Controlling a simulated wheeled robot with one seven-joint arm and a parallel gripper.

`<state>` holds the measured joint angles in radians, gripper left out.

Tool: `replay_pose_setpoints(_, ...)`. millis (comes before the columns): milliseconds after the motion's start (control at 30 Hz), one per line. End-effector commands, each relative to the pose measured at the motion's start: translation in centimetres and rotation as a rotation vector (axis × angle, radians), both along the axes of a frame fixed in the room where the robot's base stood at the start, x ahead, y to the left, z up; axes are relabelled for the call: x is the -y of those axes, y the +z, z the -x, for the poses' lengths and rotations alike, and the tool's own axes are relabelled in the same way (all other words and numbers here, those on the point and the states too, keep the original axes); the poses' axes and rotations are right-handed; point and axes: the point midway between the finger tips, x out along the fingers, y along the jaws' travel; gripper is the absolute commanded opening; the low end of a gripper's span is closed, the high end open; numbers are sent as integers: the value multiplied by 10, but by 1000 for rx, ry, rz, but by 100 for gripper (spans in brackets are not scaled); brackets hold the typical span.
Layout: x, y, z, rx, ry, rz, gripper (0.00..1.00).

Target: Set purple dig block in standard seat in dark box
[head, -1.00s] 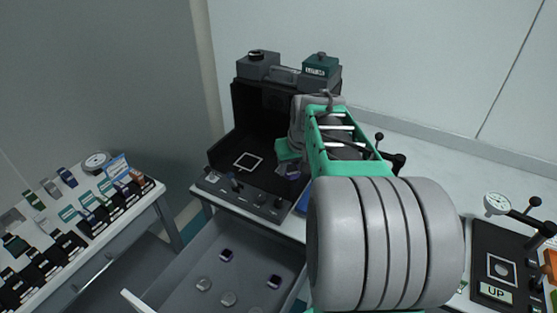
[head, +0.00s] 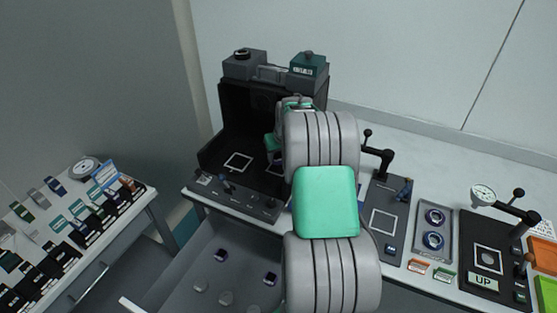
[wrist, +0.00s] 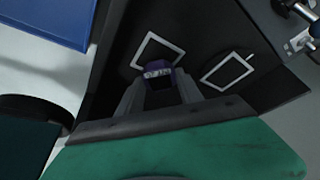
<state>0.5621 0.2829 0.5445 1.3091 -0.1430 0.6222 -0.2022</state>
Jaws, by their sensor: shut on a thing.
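The purple dig block (wrist: 158,71), with a pale label, is held between the fingertips of my gripper (wrist: 160,84) in the wrist view. My gripper is shut on it. The dark box (head: 222,120) is open at the front, and my gripper (head: 273,144) is at its right side in the head view. Two white square outlines mark its floor: one seat outline (wrist: 172,41) is partly covered by the block, the other outline (wrist: 227,70) is clear. The clear-looking left outline (head: 238,162) shows in the head view. Whether the block touches the floor, I cannot tell.
A front panel with small levers (head: 228,187) edges the box. An open drawer (head: 190,280) below holds two dark blocks and grey round pieces. A black lever fixture (head: 383,222) stands right of my arm. A side table (head: 95,262) with rows of parts is at left.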

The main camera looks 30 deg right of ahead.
Motion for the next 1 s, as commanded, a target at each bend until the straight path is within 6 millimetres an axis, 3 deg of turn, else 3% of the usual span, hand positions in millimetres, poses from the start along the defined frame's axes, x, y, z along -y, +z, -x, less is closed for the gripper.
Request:
replay_pose_setpoints(167,0,-29,1,-3,-1,-2,1)
replay_pose_setpoints(500,-1,-35,0,-1,0,-1,1)
replay_pose_setpoints(533,-1,-35,1,-2,0,-1,44)
replay_pose_setpoints(633,-1,-34,1,-2,0,-1,52)
replay_pose_setpoints(833,-1,-31,1,-2,0,-1,52)
replay_pose_setpoints(1000,-2,-9,8,2,0,1,52)
